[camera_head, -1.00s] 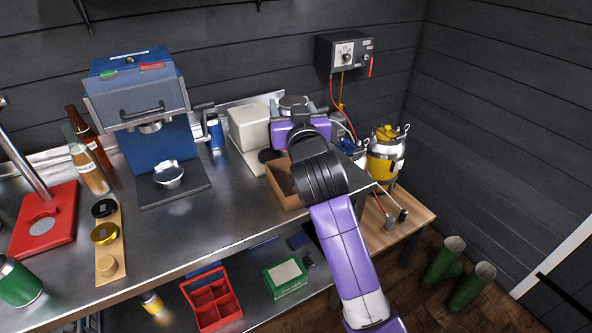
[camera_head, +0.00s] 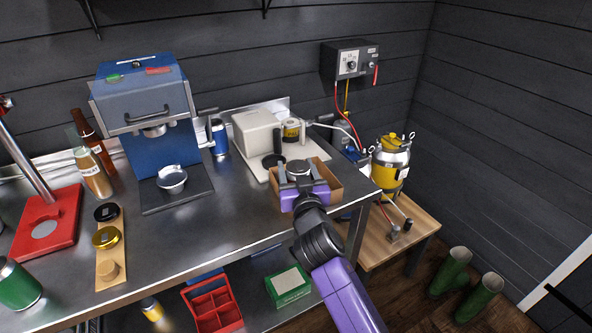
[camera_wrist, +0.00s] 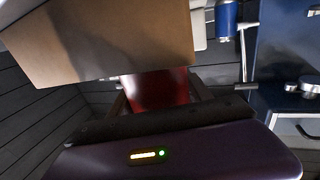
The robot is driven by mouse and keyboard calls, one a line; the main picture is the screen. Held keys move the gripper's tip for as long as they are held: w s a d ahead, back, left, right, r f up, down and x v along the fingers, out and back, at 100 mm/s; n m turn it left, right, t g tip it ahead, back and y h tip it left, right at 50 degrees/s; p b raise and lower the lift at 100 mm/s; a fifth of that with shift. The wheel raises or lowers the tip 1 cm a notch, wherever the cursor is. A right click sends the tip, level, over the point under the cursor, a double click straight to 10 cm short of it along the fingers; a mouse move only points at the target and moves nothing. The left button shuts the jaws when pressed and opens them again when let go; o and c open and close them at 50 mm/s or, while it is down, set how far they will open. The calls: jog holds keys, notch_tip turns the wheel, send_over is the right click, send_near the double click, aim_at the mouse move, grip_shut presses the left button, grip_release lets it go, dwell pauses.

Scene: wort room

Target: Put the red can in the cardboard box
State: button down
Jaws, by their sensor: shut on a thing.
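The cardboard box (camera_head: 332,188) stands open near the right end of the steel bench, and its wall (camera_wrist: 110,40) fills the upper left of the wrist view. My gripper (camera_head: 297,168) is over the box in the head view. It is shut on the red can (camera_wrist: 158,88), seen between the fingers in the wrist view. The box wall hides part of the can there, so I cannot tell how far it sits inside. The can is hidden by my gripper in the head view.
A blue can (camera_head: 219,137) stands further left, beside the blue machine (camera_head: 143,110).

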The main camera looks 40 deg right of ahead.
jog(key=shift+f, duration=0.15)
jog(key=shift+c, duration=2.3)
grip_release()
